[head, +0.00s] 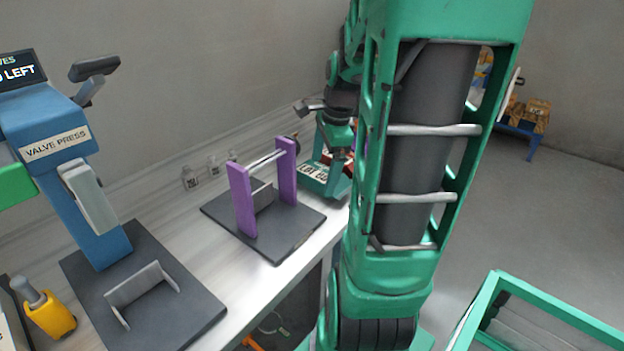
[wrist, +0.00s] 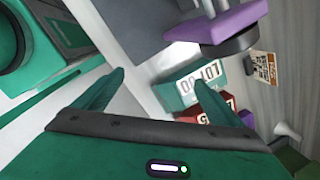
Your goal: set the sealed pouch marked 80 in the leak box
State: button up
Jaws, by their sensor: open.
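My gripper (wrist: 158,80) is open in the wrist view, its two green fingers apart with nothing clearly held between them. Beyond the fingertips is a teal box (wrist: 190,84) with a white lot label, seen upside down and too blurred to read surely. A red box (wrist: 214,103) with a pale label sits beside it, partly behind the right finger. In the head view the teal box (head: 318,181) stands at the far end of the bench, partly hidden by my arm. I cannot make out a pouch marked 80, nor tell which box is the leak box.
A blue valve press (head: 85,205) stands on the bench at left, with a yellow tool (head: 50,316) beside it. A purple-posted stand (head: 243,200) and small bottles (head: 191,178) are mid-bench. A green-framed cart (head: 545,292) is at lower right; the floor beyond is open.

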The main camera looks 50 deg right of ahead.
aim_at(323, 173)
jog(key=w+d+m, duration=0.1)
jog(key=d+m, duration=0.2)
jog(key=w+d+f+m+t, duration=0.1)
jog(key=d+m, duration=0.2)
jog(key=m, duration=0.1)
jog(key=w+d+m+t, duration=0.1)
jog(key=w+d+m, duration=0.1)
jog(key=d+m, duration=0.1)
jog(key=shift+w+d+f+m, duration=0.1)
jog(key=shift+d+f+m, duration=0.1)
jog(key=shift+m, duration=0.1)
jog(key=shift+w+d+f, duration=0.1)
jog(key=shift+d+f, duration=0.05)
jog(key=x, duration=0.5)
jog(key=shift+a+x, duration=0.2)
jog(key=shift+x, duration=1.2)
jog(key=shift+a+x, duration=0.2)
jog(key=shift+x, duration=1.15)
jog(key=shift+c, duration=0.6)
jog(key=c, duration=0.8)
